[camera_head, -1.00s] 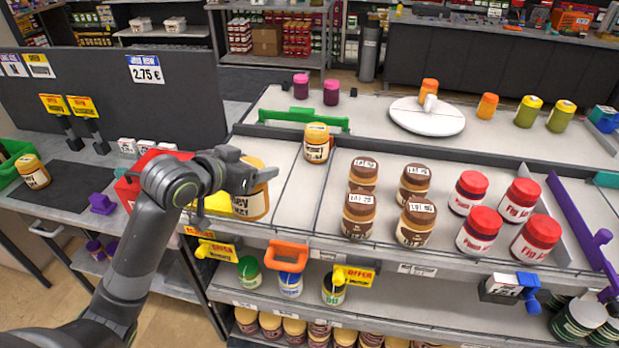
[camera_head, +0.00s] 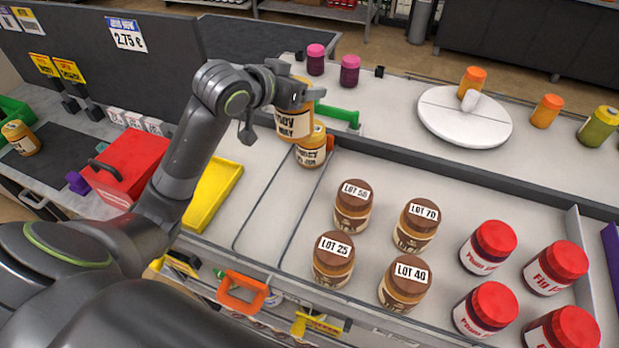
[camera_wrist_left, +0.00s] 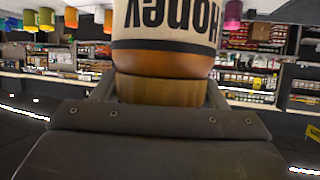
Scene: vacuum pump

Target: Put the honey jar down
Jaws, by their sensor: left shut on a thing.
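The honey jar (camera_head: 294,122), amber with a pale label, is held in my left gripper (camera_head: 296,97) above the back of the shelf's left lane. The gripper is shut on it. In the left wrist view the honey jar (camera_wrist_left: 165,55) fills the top middle, its label upside down, its lid end between the fingers. A second honey jar (camera_head: 311,148) stands on the shelf just in front of and below the held one; the two overlap in the picture, and I cannot tell whether they touch. My right gripper is not in view.
Brown-lidded lot jars (camera_head: 353,205) and red-lidded fig jars (camera_head: 488,247) fill the lanes to the right. A green bar (camera_head: 338,115) lies at the back. A yellow tray (camera_head: 212,195) and red box (camera_head: 130,165) are left. The lane in front of the standing honey jar is clear.

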